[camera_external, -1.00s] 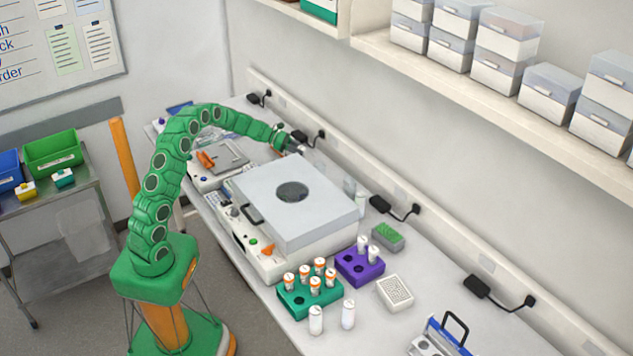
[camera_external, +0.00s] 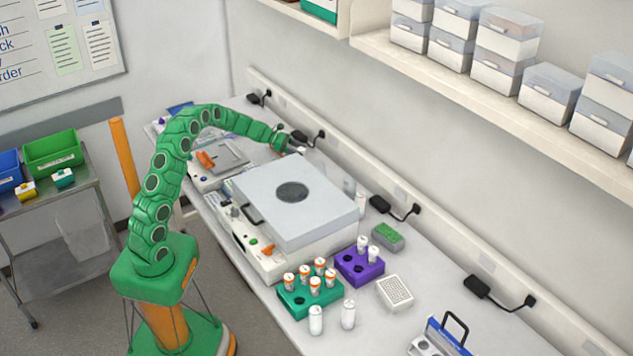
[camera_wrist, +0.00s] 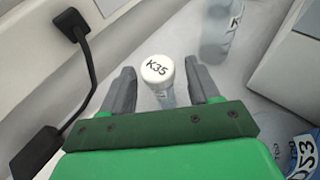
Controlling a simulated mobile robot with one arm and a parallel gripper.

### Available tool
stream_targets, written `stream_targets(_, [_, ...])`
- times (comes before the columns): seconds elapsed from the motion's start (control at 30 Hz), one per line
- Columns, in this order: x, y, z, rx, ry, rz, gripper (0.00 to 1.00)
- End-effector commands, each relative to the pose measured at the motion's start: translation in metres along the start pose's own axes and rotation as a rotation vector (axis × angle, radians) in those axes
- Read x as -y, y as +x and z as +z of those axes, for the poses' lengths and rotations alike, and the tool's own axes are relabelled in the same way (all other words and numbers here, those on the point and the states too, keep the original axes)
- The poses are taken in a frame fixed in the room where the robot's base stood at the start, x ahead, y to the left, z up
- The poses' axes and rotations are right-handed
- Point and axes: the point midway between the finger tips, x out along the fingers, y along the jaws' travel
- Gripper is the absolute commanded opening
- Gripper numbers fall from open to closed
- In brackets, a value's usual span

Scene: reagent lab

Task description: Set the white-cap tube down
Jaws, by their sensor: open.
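The white-cap tube (camera_wrist: 158,72), its cap marked "K35", shows in the wrist view between the two grey fingers of my gripper (camera_wrist: 161,79). The fingers are apart, with a gap on each side of the tube. The tube looks upright on the pale bench; its lower end is hidden behind my gripper's green body. In the external view my gripper (camera_external: 296,148) is low behind the big grey-lidded machine (camera_external: 260,190), near the wall. I cannot make out the tube clearly there.
A clear labelled container (camera_wrist: 221,32) stands beyond the right finger. A black plug and cable (camera_wrist: 72,28) lie along the wall at left. A teal rack (camera_external: 318,299) of orange-capped tubes and a purple rack (camera_external: 350,265) stand at the bench's front.

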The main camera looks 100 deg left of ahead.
Motion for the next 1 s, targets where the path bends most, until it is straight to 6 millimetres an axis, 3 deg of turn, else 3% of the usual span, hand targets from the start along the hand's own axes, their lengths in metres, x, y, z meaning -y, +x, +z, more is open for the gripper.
stream_targets(0.7, [-0.001,-0.1,-0.001,-0.001,-0.001,0.003,0.61])
stream_targets(1.0, [0.0,-0.118,0.0,0.0,0.0,-0.001,0.61])
